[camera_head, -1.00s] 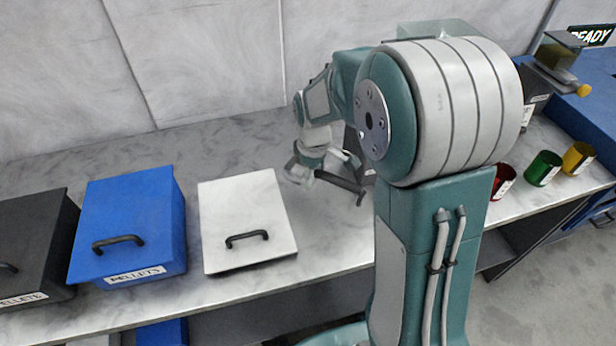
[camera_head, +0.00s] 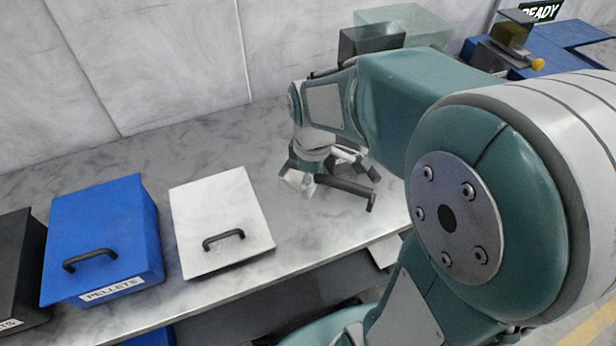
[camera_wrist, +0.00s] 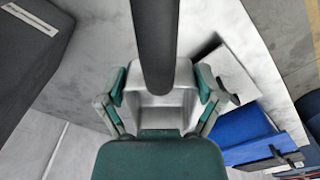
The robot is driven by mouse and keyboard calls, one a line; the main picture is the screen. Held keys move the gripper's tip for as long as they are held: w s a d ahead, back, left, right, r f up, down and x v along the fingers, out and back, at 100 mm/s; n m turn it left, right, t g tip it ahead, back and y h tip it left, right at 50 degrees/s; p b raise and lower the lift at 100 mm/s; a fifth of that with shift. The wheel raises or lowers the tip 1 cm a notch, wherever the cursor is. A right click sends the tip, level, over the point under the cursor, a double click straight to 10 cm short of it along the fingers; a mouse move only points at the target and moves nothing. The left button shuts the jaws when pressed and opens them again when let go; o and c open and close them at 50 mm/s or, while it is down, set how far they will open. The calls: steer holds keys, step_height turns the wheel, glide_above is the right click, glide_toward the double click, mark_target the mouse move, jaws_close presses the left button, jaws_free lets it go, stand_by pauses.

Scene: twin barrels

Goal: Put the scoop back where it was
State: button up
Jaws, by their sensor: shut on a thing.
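The scoop has a black handle (camera_head: 348,188) and a pale, box-shaped bowl (camera_head: 298,181). My gripper (camera_head: 322,172) is shut on the scoop and holds it over the grey bench, to the right of the white bin. In the wrist view the bowl (camera_wrist: 152,112) sits between the fingers of my gripper (camera_wrist: 160,90), and the black handle (camera_wrist: 155,40) runs to the top edge. The handle hides part of the bowl. I cannot tell the gap between scoop and bench.
A white lidded bin (camera_head: 218,205), a blue bin (camera_head: 105,225) labelled PELLETS and a black bin (camera_head: 18,265) stand left on the bench (camera_head: 130,155). A dark box (camera_head: 372,43) stands behind my arm. A READY sign (camera_head: 541,12) is at upper right. Bench around my gripper is clear.

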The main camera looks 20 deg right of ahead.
steer(key=w+d+f, duration=0.1)
steer(key=w+f, duration=0.4)
steer(key=w, duration=0.4)
steer(key=shift+s+f, duration=0.2)
steer(key=shift+f, duration=3.2)
steer(key=shift+f, duration=0.45)
steer(key=o, duration=1)
